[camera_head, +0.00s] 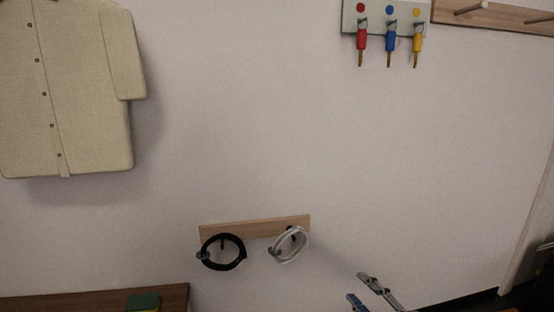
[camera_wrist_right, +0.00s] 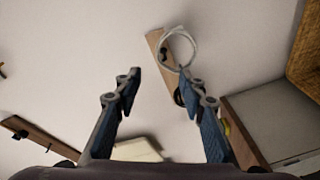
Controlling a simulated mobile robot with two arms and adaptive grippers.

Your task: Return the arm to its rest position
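In the head view my right gripper (camera_head: 359,288) is at the bottom edge, right of the wooden hook rail (camera_head: 255,227), in front of the wall. Only its fingers show. In the right wrist view my right gripper (camera_wrist_right: 160,84) has its two blue-padded fingers spread apart with nothing between them. A white ring (camera_head: 290,245) and a black ring (camera_head: 222,252) hang on the rail's hooks. The white ring (camera_wrist_right: 180,37) also shows beyond the fingertips in the right wrist view. My left gripper is not in view.
A beige shirt (camera_head: 70,90) hangs at upper left. Red, blue and yellow keys (camera_head: 390,42) hang on a board, beside a peg rail (camera_head: 500,14). A brown surface (camera_head: 90,298) with a green item (camera_head: 143,301) is at lower left. The middle wall is bare.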

